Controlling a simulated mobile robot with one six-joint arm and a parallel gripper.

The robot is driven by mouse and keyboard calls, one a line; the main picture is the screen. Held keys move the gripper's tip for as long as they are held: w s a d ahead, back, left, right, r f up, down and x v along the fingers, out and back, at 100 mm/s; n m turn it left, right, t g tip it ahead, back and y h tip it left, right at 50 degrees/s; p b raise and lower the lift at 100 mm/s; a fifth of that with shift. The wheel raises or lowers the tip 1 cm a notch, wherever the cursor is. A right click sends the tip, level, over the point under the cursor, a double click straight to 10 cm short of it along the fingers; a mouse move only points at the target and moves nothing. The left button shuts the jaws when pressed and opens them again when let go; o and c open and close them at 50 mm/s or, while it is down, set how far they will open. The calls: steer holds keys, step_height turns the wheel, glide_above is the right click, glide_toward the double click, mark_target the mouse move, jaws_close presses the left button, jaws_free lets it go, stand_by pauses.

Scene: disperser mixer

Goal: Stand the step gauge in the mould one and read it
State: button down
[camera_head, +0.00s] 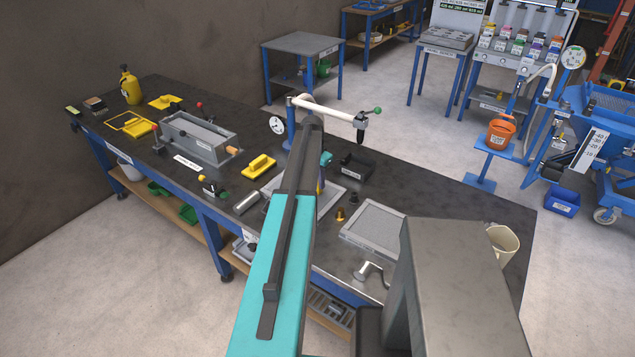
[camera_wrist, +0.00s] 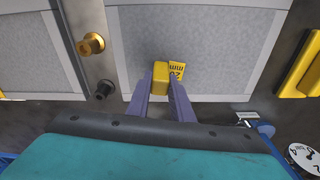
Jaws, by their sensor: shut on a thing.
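My gripper (camera_wrist: 163,88) is shut on the yellow step gauge (camera_wrist: 160,76) in the wrist view. The gauge is over the grey, granular surface of a light-rimmed mould (camera_wrist: 127,50). I cannot tell whether its foot touches that surface. I cannot tell which is mould one.
A brass knob (camera_wrist: 92,43) and a dark knob (camera_wrist: 104,89) stand between the moulds. A yellow handled tool (camera_wrist: 305,70) lies to the right. A dial (camera_head: 277,125) on a blue stand and a black tray (camera_head: 357,167) are close to my arm.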

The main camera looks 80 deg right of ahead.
steer(key=shift+f, duration=0.15)
stand_by(0.3)
steer(key=c, duration=1.5)
jaws_free()
steer(key=shift+w+a+r+b, duration=0.2)
steer(key=shift+r+b, duration=0.6)
steer(key=shift+r, duration=1.5)
steer(key=shift+w+a+r+b, duration=0.2)
steer(key=shift+r+b, duration=0.55)
steer(key=shift+r, duration=1.5)
steer(key=shift+w+a+r+b, duration=0.2)
steer(key=shift+r+b, duration=0.6)
steer(key=shift+r, duration=1.5)
